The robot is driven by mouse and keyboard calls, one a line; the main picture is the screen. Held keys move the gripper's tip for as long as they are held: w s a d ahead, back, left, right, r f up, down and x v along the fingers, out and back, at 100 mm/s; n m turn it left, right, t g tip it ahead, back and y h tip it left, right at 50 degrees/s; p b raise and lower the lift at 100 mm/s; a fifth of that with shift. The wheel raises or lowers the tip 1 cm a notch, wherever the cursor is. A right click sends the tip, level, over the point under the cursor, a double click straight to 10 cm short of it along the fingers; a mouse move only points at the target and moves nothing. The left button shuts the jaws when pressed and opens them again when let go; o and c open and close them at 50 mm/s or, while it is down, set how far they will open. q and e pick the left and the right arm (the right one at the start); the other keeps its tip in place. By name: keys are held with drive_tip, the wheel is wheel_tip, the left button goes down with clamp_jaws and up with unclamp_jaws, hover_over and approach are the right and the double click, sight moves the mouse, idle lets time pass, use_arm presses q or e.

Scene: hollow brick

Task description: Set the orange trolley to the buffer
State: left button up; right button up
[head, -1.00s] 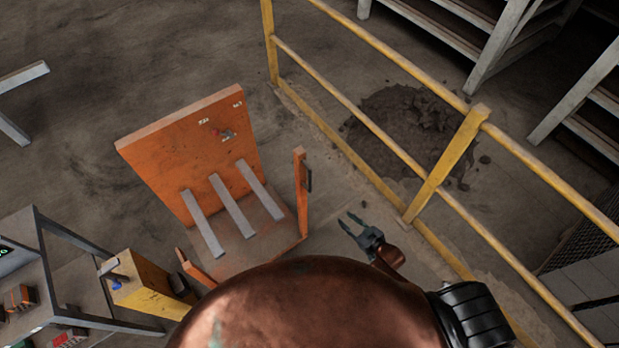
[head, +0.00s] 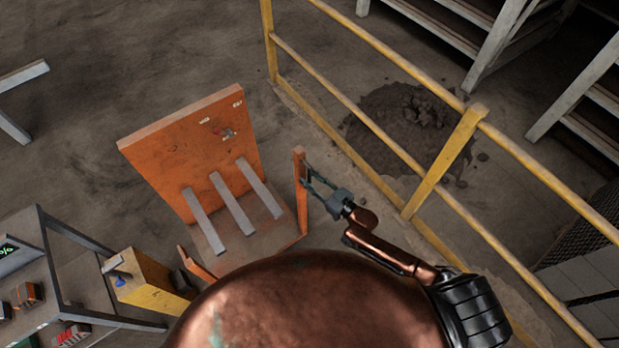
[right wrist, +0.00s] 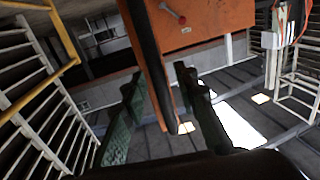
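The orange trolley (head: 182,150) stands on the floor left of centre in the head view, with an upright back panel, several grey bars on its deck and an orange post (head: 300,200) at its right side. A dark handle is on that post. My right gripper (head: 306,178) is at the handle, its fingers apart. In the right wrist view the dark handle (right wrist: 144,50) and orange post lie between the two spread green fingers (right wrist: 158,78); I see a gap beside each finger. My left gripper is out of view. I cannot make out which thing is the buffer.
A yellow railing (head: 437,163) runs diagonally at the right, with a dark rubble heap (head: 402,125) behind it. A yellow block (head: 150,280) and a grey workbench (head: 45,270) stand at lower left. Floor beyond and left of the trolley is open.

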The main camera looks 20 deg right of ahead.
drive_tip(key=shift+w, duration=0.15)
drive_tip(key=shift+c, duration=0.5)
clamp_jaws()
